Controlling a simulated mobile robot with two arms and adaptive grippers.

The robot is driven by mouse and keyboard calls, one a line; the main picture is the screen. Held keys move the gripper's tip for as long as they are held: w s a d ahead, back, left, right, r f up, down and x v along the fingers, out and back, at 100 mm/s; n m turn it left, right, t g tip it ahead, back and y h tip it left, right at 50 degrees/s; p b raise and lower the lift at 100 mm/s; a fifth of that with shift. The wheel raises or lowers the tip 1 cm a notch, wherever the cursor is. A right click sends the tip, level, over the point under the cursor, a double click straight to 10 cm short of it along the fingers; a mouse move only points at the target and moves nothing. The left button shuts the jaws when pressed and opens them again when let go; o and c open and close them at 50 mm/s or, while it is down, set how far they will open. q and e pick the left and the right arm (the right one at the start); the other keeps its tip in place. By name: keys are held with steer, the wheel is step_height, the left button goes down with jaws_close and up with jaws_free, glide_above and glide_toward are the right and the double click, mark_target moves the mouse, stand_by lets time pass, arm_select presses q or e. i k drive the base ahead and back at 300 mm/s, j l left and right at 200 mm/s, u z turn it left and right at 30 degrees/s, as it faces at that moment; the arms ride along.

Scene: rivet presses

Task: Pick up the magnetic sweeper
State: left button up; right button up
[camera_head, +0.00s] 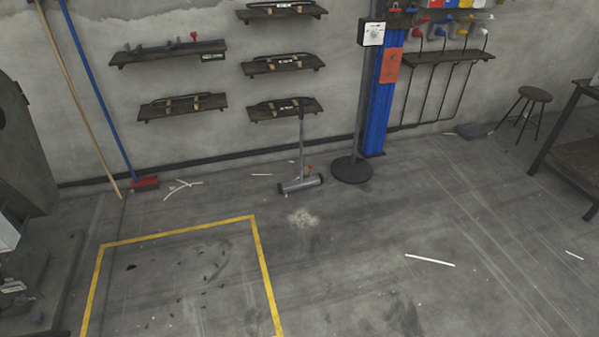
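The magnetic sweeper (301,184) stands on the concrete floor near the back wall. It has a grey cylindrical head lying on the floor and a thin upright handle (301,140) whose dark top overlaps the lowest middle wall shelf in the picture. A small red and tan detail shows by the head. I cannot tell whether the handle touches the shelf. Neither of my grippers is in view.
A round-based black stand (352,170) is close right of the sweeper, before a blue column (378,105). Yellow floor tape (180,231) marks an area. A stool (535,95) and workbench (575,155) stand right. Mid-floor is mostly clear.

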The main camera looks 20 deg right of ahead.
mark_target(306, 182)
steer(key=i+l+z, duration=0.15)
steer(key=i+l, duration=0.15)
steer(key=i+l+z, duration=0.15)
steer(key=i, duration=0.4)
steer(key=i+l+z, duration=0.15)
steer(key=i, duration=0.3)
steer(key=i+l+z, duration=0.15)
steer(key=i, duration=0.3)
